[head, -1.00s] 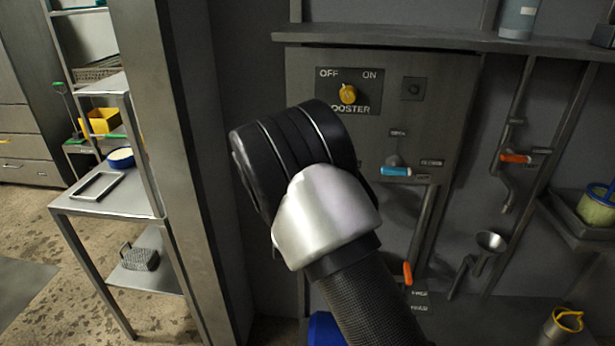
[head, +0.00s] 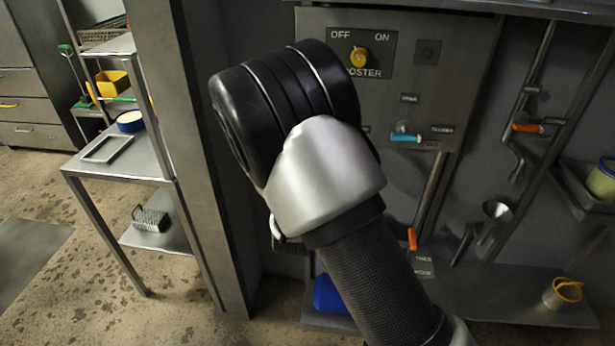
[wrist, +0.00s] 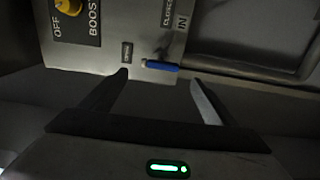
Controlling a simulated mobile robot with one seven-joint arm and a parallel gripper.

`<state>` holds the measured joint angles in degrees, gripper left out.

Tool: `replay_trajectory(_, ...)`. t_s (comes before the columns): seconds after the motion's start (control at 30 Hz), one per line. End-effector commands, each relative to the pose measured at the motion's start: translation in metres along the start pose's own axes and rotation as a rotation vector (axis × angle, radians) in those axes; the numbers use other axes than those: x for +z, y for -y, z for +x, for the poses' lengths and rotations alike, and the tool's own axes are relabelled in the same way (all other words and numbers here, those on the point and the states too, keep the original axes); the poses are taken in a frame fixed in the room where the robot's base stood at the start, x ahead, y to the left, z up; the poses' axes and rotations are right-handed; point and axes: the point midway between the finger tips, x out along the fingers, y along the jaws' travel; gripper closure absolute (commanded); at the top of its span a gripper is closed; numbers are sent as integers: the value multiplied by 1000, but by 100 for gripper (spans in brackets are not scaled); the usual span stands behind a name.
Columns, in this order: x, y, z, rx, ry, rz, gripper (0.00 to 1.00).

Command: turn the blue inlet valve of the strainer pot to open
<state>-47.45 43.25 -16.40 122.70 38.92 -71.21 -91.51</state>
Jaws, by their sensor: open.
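The blue valve handle (head: 405,137) is on the grey panel in the head view, lying about level below the OPEN label, its end towards the CLOSED label (head: 441,129). In the wrist view the blue handle (wrist: 161,66) shows just beyond my gripper (wrist: 160,79), roughly between the two fingertips. My gripper is open and empty. I cannot tell whether the fingers touch the handle; they look apart from it. In the head view my arm hides the gripper.
A yellow BOOSTER knob (head: 358,58) sits above the valve. Orange handles are at the right (head: 527,127) and below (head: 412,239). A funnel (head: 496,210) and a steel post (head: 205,150) flank the area. A blue object (head: 331,296) lies low down.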

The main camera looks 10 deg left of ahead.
Motion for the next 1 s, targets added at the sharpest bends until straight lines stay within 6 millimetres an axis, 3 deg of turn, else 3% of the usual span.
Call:
replay_trajectory(0.2, -1, -1, -54, -1, -3, -2, 19)
replay_trajectory(0.4, 0, 0, -86, 0, -1, -2, 19)
replay_trajectory(0.6, 1, 0, -98, 0, 1, -1, 19)
replay_trajectory(1.0, 1, 0, -98, 1, 1, -1, 19)
